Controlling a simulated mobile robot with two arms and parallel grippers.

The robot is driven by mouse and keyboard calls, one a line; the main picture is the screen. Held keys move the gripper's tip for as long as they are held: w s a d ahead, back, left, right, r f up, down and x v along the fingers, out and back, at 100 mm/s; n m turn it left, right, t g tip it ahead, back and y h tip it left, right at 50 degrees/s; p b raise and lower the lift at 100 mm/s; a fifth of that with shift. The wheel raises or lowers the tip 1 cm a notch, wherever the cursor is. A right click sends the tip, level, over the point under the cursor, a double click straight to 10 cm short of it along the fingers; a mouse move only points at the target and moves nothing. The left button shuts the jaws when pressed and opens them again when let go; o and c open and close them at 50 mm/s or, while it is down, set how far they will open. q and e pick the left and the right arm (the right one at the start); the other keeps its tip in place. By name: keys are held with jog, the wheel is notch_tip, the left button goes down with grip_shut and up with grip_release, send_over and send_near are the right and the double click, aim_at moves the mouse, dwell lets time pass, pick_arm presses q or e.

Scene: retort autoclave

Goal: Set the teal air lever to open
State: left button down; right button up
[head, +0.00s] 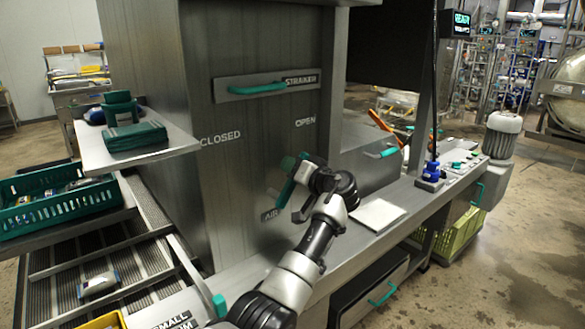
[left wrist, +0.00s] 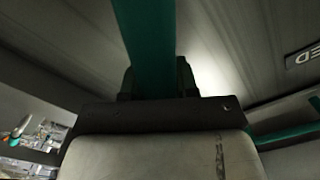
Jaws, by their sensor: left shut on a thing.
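The teal air lever (head: 286,193) is on the grey metal panel, just above the AIR label (head: 269,215). It tilts up and to the right, its upper part leaning toward the OPEN label (head: 305,121) rather than the CLOSED label (head: 220,138). My left gripper (head: 298,178) is shut on the lever and hides part of it. In the left wrist view the teal lever (left wrist: 146,40) runs from the top edge down between the dark jaws (left wrist: 155,80). My right gripper is not in view.
A teal handle (head: 258,88) marked STRAINER is above the lever. A shelf (head: 100,155) with teal items juts out at left, above a teal crate (head: 60,205). A white pad (head: 378,215) lies on the ledge right of my arm. Another teal handle (head: 381,153) is behind it.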

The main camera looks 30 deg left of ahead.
pick_arm(q)
jog(key=shift+f, duration=0.1)
jog(key=c, duration=0.8)
grip_release()
jog(key=shift+c, duration=0.2)
jog(key=shift+d, duration=0.15)
jog(key=b+v, duration=0.1)
jog(key=v, duration=0.9)
jog(key=shift+d+b, duration=0.3)
jog(key=shift+b, duration=0.1)
jog(key=shift+s+d, duration=0.1)
